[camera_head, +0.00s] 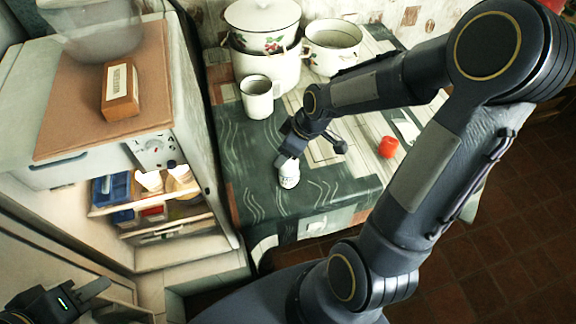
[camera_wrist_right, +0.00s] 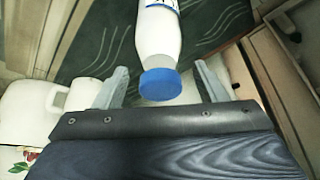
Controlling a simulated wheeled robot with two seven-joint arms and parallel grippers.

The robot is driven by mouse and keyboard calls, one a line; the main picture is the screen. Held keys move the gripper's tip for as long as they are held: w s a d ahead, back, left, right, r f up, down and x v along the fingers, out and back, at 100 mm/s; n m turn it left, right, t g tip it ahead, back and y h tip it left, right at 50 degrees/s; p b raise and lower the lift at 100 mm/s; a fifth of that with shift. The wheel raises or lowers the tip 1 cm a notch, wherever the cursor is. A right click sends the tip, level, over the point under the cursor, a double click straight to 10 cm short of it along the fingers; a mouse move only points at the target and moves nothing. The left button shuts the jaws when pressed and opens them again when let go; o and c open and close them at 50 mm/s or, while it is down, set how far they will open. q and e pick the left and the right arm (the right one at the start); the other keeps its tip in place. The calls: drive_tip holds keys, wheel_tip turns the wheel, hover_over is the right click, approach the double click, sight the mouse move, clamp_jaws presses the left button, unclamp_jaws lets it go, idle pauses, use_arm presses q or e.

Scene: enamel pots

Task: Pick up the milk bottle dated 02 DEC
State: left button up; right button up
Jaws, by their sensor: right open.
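A white milk bottle (camera_head: 289,174) stands on the dark green part of the table. In the right wrist view the bottle (camera_wrist_right: 158,38) shows its blue cap toward me and part of a blue-and-white label at the top edge; no date is readable. My right gripper (camera_head: 288,158) is at this bottle in the head view. In the right wrist view its two fingers (camera_wrist_right: 162,86) are apart, one on each side of the cap, with gaps to it. My left gripper (camera_head: 97,296) is at the lower left, away from the bottle, and its jaw opening is unclear.
A white mug (camera_head: 257,97), an enamel pot (camera_head: 333,48) and a stacked lidded pot (camera_head: 262,65) stand behind the bottle. A red object (camera_head: 388,147) lies to its right. The open fridge (camera_head: 160,150) at left holds white-topped containers (camera_head: 150,181) on its shelf; a brown box (camera_head: 120,92) sits on top.

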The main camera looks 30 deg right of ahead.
drive_tip(key=shift+c, duration=0.5)
clamp_jaws()
drive_tip(key=shift+r, duration=0.15)
